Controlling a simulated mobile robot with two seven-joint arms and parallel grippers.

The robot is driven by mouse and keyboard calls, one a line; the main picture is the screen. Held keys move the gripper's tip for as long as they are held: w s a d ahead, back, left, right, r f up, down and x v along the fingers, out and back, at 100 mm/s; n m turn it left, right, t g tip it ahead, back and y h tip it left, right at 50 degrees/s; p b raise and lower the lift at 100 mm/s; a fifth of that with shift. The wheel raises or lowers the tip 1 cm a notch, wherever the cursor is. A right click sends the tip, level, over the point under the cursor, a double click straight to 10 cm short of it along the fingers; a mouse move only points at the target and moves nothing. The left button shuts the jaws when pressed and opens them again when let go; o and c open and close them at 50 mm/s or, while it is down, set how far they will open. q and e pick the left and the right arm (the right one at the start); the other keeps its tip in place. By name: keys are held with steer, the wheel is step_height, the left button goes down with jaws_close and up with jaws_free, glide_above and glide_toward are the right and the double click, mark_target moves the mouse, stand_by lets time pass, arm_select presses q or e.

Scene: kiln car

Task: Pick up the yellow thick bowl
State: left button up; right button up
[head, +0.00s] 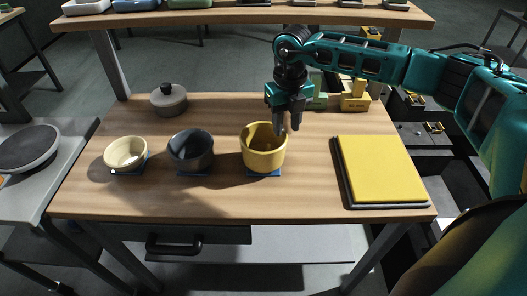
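The yellow thick bowl (262,159) stands upright on a small blue pad in the middle of the wooden table (220,203). My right gripper (288,128) points down at the bowl's far right rim. Its fingers look parted, with one fingertip overlapping the bowl's opening and the other at or beyond the rim. I cannot tell whether they touch the bowl wall. My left gripper is not in view.
A dark bowl (191,156) and a cream bowl (125,155) stand on blue pads to the left. A grey lidded pot (168,99) is behind them. A yellow board (383,168) lies on the right. Yellow blocks (355,98) and a green item (318,98) are at the back. A shelf (235,16) runs above.

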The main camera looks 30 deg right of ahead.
mark_target(282, 138)
steer(key=f, duration=0.5)
steer(key=shift+w+a, duration=0.2)
steer(key=shift+a, duration=0.1)
steer(key=shift+r, duration=0.1)
jaws_close()
